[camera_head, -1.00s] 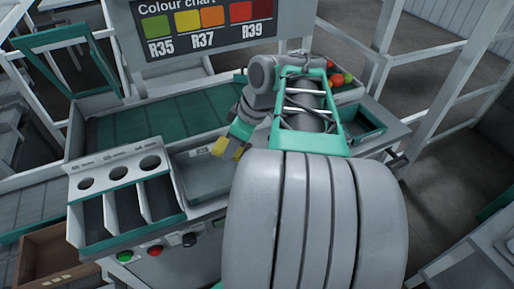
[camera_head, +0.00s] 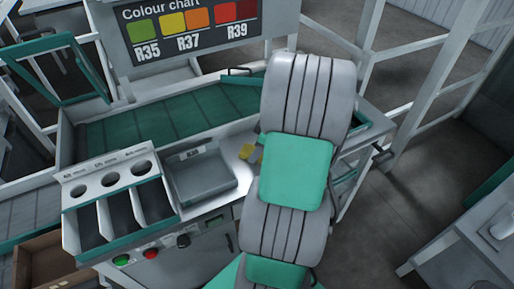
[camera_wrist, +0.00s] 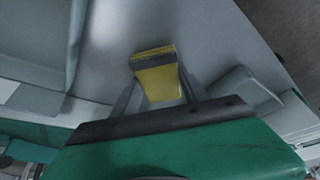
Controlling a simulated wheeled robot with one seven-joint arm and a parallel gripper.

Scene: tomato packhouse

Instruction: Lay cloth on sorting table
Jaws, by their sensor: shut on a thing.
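A folded yellow cloth (camera_wrist: 157,78) sits between the fingers of my gripper (camera_wrist: 160,92) in the wrist view. My gripper is shut on it. In the head view the cloth (camera_head: 247,153) shows as a small yellow patch just right of the grey tray; my arm hides most of the gripper there. The sorting table (camera_head: 243,178) has a pale grey top, and the cloth is over its bare strip beside the tray. In the wrist view the grey table top (camera_wrist: 108,45) lies below the cloth. I cannot tell whether the cloth touches it.
A shallow grey tray (camera_head: 203,180) is set left of the gripper. A sorting unit (camera_head: 125,195) with round holes and several slots stands further left. A green belt (camera_head: 150,118) runs behind, under the colour chart (camera_head: 190,30). A brown box (camera_head: 38,262) is at lower left.

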